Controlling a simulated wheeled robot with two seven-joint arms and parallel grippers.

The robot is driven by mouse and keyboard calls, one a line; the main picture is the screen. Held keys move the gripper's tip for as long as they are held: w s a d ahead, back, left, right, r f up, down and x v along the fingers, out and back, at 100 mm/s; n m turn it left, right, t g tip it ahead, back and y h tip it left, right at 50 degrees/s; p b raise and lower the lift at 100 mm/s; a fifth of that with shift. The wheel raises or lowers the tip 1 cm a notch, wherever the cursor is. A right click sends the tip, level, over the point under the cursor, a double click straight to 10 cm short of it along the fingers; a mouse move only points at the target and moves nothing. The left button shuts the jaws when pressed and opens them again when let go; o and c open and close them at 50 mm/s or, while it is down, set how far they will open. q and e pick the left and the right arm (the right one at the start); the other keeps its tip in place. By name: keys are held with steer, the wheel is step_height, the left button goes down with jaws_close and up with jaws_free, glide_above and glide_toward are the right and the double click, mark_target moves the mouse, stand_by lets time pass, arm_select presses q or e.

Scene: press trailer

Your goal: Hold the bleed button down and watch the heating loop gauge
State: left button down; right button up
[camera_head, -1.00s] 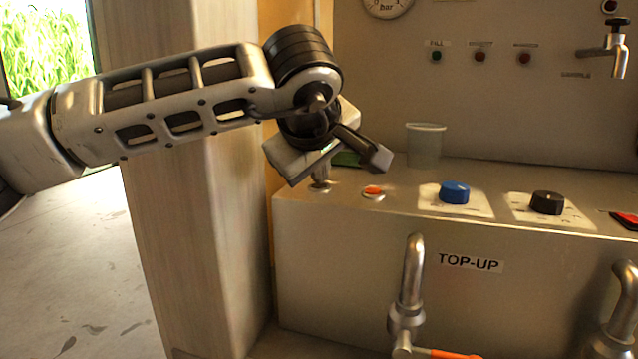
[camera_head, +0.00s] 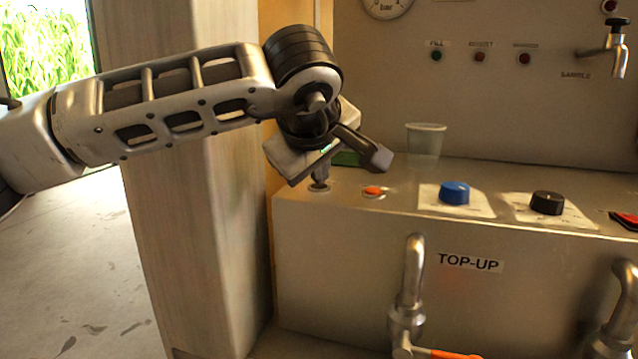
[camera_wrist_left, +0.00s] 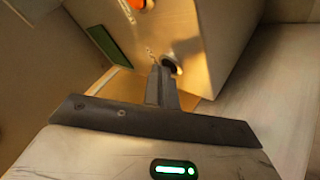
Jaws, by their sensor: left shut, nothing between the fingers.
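My left gripper (camera_head: 320,183) is shut and empty. It points down onto the left front corner of the metal cabinet top, over a small round fitting with a metal ring. In the left wrist view the closed fingertips (camera_wrist_left: 163,72) reach that ringed dark button (camera_wrist_left: 173,66), which they partly hide. I take it for the bleed button; how far it is pressed cannot be told. A round white gauge (camera_head: 388,6) marked in bar is cut off by the top edge of the head view. Its needle cannot be read. My right gripper is not in view.
An orange button (camera_head: 374,191), a blue knob (camera_head: 454,192) and a black knob (camera_head: 547,202) line the cabinet top. A clear cup (camera_head: 426,140) stands behind them. Small indicator lamps (camera_head: 480,57) and a sample tap (camera_head: 614,48) are on the back panel. A post (camera_head: 190,240) stands close left.

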mark_target(319, 188)
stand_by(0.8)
arm_select(q)
steer(key=shift+r+p, duration=0.55)
steer(key=shift+r, duration=0.25)
steer(key=shift+r, duration=0.15)
step_height(319, 188, up, 5)
steer(key=p, duration=0.4)
stand_by(0.9)
